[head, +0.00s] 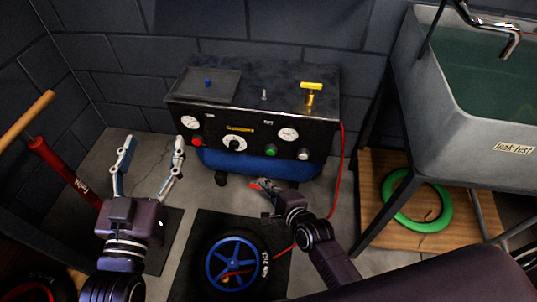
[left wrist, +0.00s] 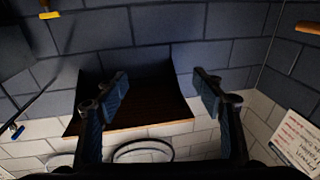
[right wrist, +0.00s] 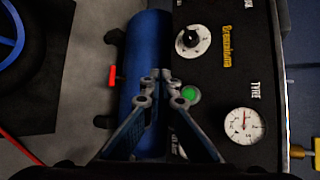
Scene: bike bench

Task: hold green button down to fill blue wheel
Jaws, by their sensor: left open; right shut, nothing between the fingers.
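The green button (head: 271,150) is on the front panel of the black compressor (head: 240,112). The blue wheel (head: 231,262), with a dark tyre, lies on a black mat in front. A red hose (head: 341,165) runs from the compressor's right side down toward the wheel. My right gripper (head: 266,188) is shut and empty, below and in front of the panel, apart from the button. In the right wrist view its fingertips (right wrist: 168,88) show just left of the green button (right wrist: 190,93); the TYRE gauge (right wrist: 243,125) is beyond. My left gripper (head: 150,160) is open and empty, left of the compressor.
A red button (head: 197,141), a dial (head: 234,144) and two gauges share the panel. A yellow handle (head: 311,91) stands on top. A blue tank (right wrist: 146,60) lies under the panel. At right are a leak-test sink (head: 470,130) and a green ring (head: 418,215) on a wooden shelf.

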